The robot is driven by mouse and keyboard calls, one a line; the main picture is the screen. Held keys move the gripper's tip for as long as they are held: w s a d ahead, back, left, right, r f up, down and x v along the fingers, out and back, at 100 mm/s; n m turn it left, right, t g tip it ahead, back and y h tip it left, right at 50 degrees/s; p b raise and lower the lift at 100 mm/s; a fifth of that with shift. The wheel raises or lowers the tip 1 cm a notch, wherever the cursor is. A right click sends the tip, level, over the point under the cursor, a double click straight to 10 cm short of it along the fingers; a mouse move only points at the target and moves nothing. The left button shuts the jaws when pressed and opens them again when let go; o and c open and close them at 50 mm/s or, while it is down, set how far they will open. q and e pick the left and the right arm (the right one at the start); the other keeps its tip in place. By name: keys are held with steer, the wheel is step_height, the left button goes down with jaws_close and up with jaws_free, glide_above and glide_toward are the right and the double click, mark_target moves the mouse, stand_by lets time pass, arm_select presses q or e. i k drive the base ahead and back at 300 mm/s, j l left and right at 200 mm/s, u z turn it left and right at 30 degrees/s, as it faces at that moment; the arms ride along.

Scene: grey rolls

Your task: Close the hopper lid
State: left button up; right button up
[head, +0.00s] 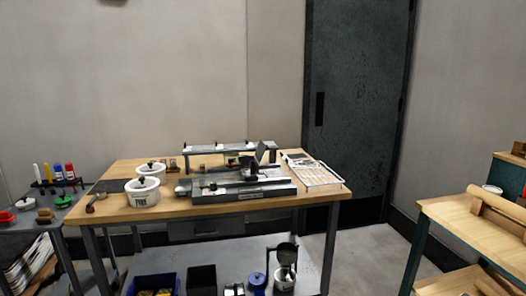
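I cannot clearly make out a hopper or its lid from this distance. A low grey machine (240,190) lies along the front of the wooden table (240,208). A small dark panel (261,152) stands tilted up behind it; I cannot tell whether it is a lid. On the shelf below, a dark round piece (286,253) stands raised above a white container (284,279), possibly a lid, but I cannot tell. Neither of my grippers is in view.
Two white tubs (143,191) stand at the table's left. A wire rack (322,174) lies at its right end. A side table with markers (57,172) is at left, another table (480,222) at right. Floor (375,252) is clear between the tables, before the dark door (350,100).

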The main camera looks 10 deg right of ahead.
mark_target(262, 147)
steer(key=i+l, duration=0.15)
steer(key=l, duration=0.2)
steer(key=i+l+u, duration=0.1)
steer(key=l, duration=0.25)
steer(key=i+l, duration=0.15)
steer(key=l, duration=0.2)
steer(key=i+l+u, duration=0.1)
steer(key=l, duration=0.25)
steer(key=i+l, duration=0.1)
steer(key=l, duration=0.25)
steer(key=i+u, duration=0.05)
